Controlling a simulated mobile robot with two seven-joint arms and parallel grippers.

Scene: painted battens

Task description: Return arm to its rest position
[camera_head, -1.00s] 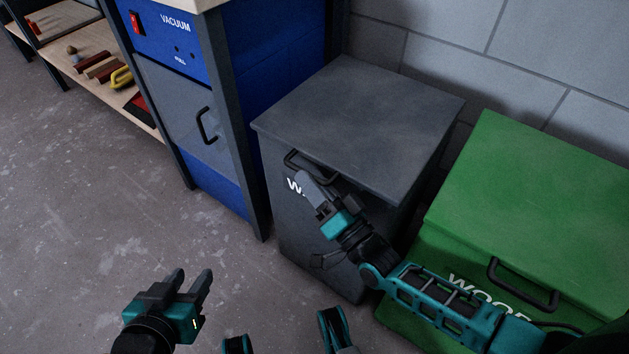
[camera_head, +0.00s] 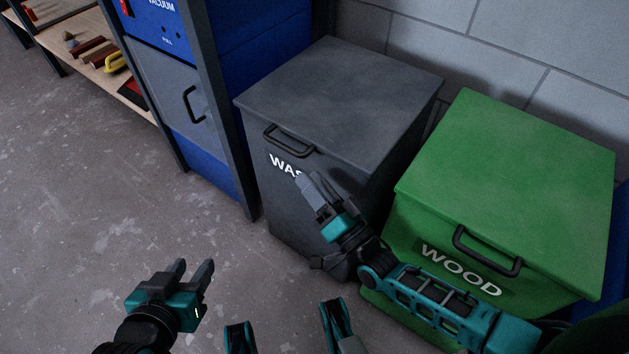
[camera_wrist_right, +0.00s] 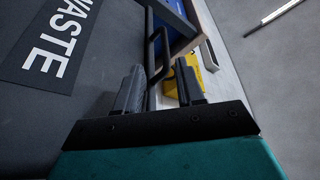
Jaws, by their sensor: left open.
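My right gripper (camera_head: 311,182) is in front of the dark grey waste bin (camera_head: 335,95), below the bin's black handle (camera_head: 289,141) and apart from it. It covers part of the white WASTE label. In the right wrist view, its two fingers (camera_wrist_right: 160,88) stand apart with nothing held between them, and the handle (camera_wrist_right: 162,45) shows beyond them. The bin's lid is down. My left gripper (camera_head: 194,270) is open and empty over the bare floor at the lower left.
A green wood bin (camera_head: 510,190) with a closed lid stands right of the grey bin, close to my right arm. A blue vacuum cabinet (camera_head: 265,60) stands to the left. A low shelf (camera_head: 100,70) holds several small pieces. The floor (camera_head: 90,200) at left is clear.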

